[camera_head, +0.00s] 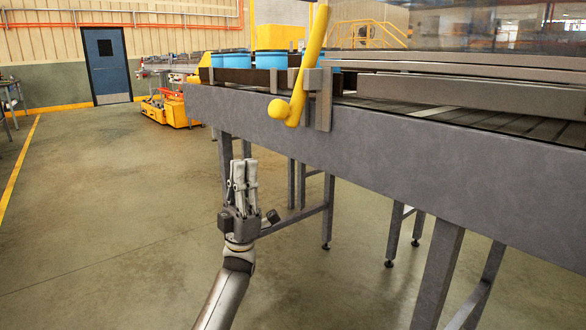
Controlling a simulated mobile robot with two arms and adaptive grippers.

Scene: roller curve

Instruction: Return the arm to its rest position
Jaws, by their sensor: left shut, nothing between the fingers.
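My left gripper (244,170) shows in the head view, left of the middle, pointing up. Its fingers are together with nothing between them. It is in front of the conveyor's lower side and legs, apart from the load on the belt. My left arm comes up from the bottom edge. My right gripper is not in view.
A grey roller conveyor (400,160) runs from the middle to the right edge. A yellow bar (310,60) stands at its side. Blue round containers (272,60) sit behind. An orange cart (170,108) is at the back left. Floor at left is clear.

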